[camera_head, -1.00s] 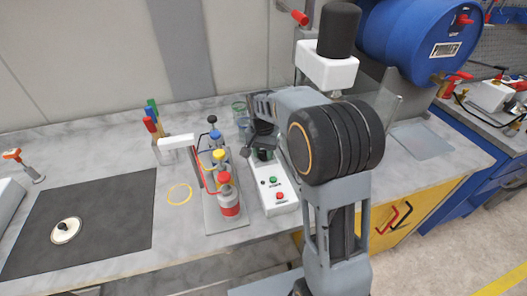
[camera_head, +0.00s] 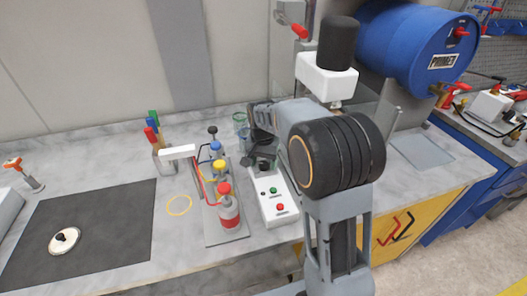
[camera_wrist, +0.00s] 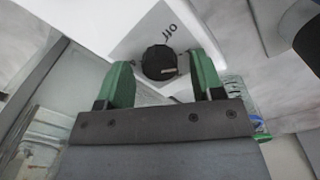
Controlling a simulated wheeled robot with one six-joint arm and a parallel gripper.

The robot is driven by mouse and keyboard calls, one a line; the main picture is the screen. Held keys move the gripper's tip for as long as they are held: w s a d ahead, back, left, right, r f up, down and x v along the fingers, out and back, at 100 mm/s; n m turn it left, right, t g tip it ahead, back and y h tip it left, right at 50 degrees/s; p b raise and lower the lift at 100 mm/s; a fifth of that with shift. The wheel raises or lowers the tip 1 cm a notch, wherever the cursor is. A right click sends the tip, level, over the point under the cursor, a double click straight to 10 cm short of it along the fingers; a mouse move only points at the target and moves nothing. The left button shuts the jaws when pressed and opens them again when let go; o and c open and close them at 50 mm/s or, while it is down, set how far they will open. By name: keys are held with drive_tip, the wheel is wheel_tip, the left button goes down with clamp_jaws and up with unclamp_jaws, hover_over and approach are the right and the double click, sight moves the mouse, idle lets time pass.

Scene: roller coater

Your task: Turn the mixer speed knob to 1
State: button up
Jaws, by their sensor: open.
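The mixer's speed knob (camera_wrist: 160,62) is a round black knob with a small light mark on its edge. In the head view the white control box (camera_head: 268,207) has a green button (camera_head: 273,190) and a red button (camera_head: 280,207). My gripper (camera_head: 262,148) is over its far end, largely hiding the knob.
A rack of bottles with coloured caps (camera_head: 219,182) stands close left of the control box. A green-rimmed glass (camera_head: 240,120) is behind. A dark mat (camera_head: 100,215) and yellow ring (camera_head: 178,205) lie to the left. A blue drum (camera_head: 405,40) is at the back right.

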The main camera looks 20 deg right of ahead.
wheel_tip(320, 180, up, 14)
drive_tip(key=shift+a+f, duration=0.2)
drive_tip(key=shift+f, duration=0.05)
drive_tip(key=shift+w, duration=0.1)
idle(0.4)
drive_tip(key=n, duration=0.3)
hover_over(263, 167)
wheel_tip(263, 167, down, 4)
drive_tip(key=f, duration=0.1)
drive_tip(key=s+f+n+t, duration=0.3)
drive_tip(key=s+t, duration=0.1)
drive_tip(key=s, duration=1.4)
drive_tip(key=shift+s+d+n, duration=0.25)
drive_tip(key=shift+s+n, duration=0.05)
drive_tip(key=shift+s, duration=0.05)
